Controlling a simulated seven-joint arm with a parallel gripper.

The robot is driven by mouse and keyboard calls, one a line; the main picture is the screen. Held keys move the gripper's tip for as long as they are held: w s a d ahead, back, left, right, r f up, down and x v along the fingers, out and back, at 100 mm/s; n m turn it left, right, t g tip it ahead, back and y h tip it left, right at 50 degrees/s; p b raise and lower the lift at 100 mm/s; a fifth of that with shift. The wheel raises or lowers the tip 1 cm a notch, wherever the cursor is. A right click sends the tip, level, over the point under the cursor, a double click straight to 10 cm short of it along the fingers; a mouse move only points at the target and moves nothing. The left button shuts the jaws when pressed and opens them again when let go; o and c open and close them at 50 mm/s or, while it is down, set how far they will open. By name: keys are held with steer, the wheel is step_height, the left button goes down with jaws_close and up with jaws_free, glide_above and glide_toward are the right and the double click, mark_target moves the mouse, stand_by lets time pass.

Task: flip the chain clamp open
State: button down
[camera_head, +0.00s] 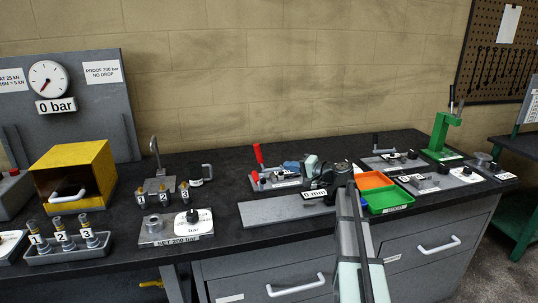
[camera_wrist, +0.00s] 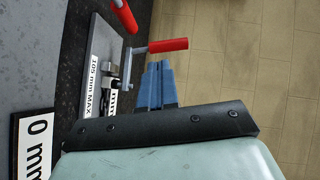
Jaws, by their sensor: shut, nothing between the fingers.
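A bench fixture with red grips, which appears to be the chain clamp, sits on a light plate (camera_head: 257,185) mid-bench. Its red lever (camera_head: 259,155) stands up at the left in the head view. The wrist view shows a red-gripped crank (camera_wrist: 167,45) and the plate's "105 mm MAX" label (camera_wrist: 106,82). My gripper (camera_head: 288,165) reaches in from the right, just right of the lever. Its blue fingers (camera_wrist: 157,65) are together and empty, pointing toward the crank grip. Contact with it cannot be told.
A "0 mm" display (camera_head: 314,193) stands in front of my gripper. Orange (camera_head: 374,179) and green (camera_head: 390,199) trays lie to the right. A green press (camera_head: 442,138) stands at the far right. A yellow box (camera_head: 75,170) and numbered fittings are at the left.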

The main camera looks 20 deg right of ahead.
steer(key=shift+m+t+h, duration=0.6)
steer(key=shift+m, duration=0.2)
steer(key=w+d, duration=0.1)
steer(key=w+d+r, duration=0.2)
steer(key=d, duration=0.1)
steer(key=shift+w+d+r, duration=0.1)
steer(key=shift+r, duration=0.15)
steer(key=shift+w, duration=0.1)
steer(key=s+a+x, duration=0.1)
steer(key=a+x, duration=0.1)
steer(key=x, duration=1)
steer(key=shift+a+f, duration=0.35)
steer(key=shift+a, duration=0.05)
